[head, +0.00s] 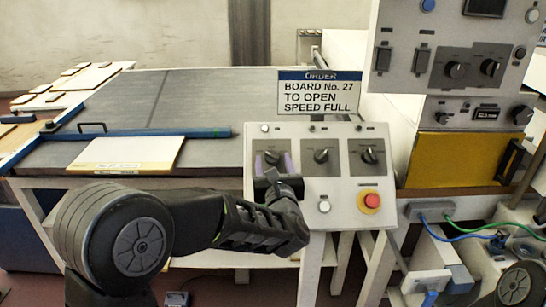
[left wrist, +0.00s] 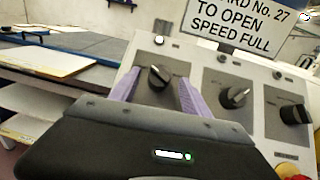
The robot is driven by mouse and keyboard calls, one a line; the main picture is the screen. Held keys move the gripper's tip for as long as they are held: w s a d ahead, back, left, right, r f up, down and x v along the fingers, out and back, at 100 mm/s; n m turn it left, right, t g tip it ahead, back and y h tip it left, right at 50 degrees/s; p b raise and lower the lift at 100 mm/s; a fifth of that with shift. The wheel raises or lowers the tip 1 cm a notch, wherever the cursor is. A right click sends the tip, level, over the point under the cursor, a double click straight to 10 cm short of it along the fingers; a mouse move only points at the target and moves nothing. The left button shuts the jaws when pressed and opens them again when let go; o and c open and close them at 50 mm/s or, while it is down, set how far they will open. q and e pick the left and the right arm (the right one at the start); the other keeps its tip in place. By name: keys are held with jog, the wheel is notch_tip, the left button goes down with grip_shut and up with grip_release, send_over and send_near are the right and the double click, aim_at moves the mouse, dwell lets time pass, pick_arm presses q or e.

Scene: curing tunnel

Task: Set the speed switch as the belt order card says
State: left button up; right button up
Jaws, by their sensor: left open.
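The order card (head: 319,93) stands above the control panel (head: 334,202) and reads "ORDER, BOARD No. 27 TO OPEN, SPEED FULL". It is partly cut off in the left wrist view (left wrist: 240,22). The sloped panel has three dark rotary switches: left (left wrist: 158,77), middle (head: 321,156) and right (head: 370,155). Their labels are too small to read, so I cannot tell which is the speed switch. My left gripper (head: 273,163) is open. Its purple fingers stand on either side of the left switch; contact is not clear. My right gripper is out of view.
A white button (head: 324,206) and a red stop button on a yellow base (head: 369,201) sit low on the panel. A taller cabinet (head: 448,60) with more knobs stands at right. A belt table (head: 190,95) with a pale board (head: 125,153) and blue bar (head: 160,133) lies left.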

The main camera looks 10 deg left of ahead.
pick_arm(q)
jog(key=shift+w+a, duration=0.15)
jog(key=shift+w, duration=0.3)
jog(key=shift+c, duration=0.2)
grip_shut()
